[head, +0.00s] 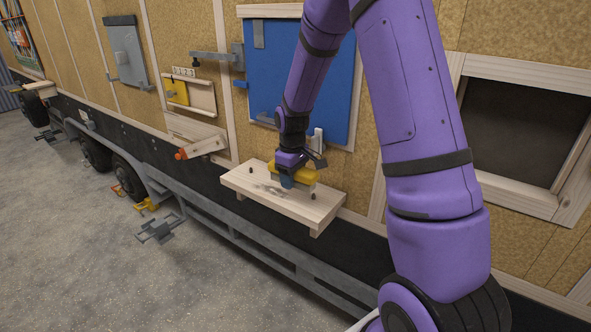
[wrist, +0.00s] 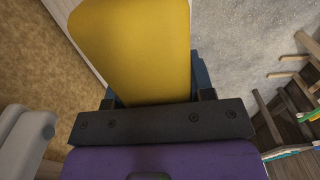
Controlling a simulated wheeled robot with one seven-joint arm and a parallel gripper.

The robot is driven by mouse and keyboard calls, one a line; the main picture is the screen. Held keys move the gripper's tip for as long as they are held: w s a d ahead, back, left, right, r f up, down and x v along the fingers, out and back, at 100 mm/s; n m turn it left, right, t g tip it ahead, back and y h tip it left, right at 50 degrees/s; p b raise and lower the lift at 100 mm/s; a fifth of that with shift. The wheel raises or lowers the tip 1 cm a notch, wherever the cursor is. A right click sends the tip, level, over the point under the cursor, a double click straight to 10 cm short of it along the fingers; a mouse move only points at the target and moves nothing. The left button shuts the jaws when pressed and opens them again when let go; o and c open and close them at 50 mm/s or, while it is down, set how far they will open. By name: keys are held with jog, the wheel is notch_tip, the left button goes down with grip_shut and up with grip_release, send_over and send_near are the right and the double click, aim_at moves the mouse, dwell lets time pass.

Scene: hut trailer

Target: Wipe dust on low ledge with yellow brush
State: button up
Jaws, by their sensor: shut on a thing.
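The low ledge (head: 310,211) is a pale wooden shelf on the trailer wall, below the blue panel. My gripper (head: 288,180) is over the ledge, pointing down, shut on the yellow brush (head: 306,174). The brush's pale lower part is at the ledge top; whether it touches I cannot tell. In the wrist view the yellow brush back (wrist: 135,45) fills the upper middle, between the blue fingers of my gripper (wrist: 155,90). The bristles are hidden there.
A blue panel (head: 333,80) is on the wall behind my arm. A wooden bracket with an orange tip (head: 203,146) juts out left of the ledge. A framed dark window (head: 520,135) is at right. A grey side rail (head: 240,235) runs below; the floor at front left is open.

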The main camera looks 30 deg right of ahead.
jog(key=shift+r, duration=1.4)
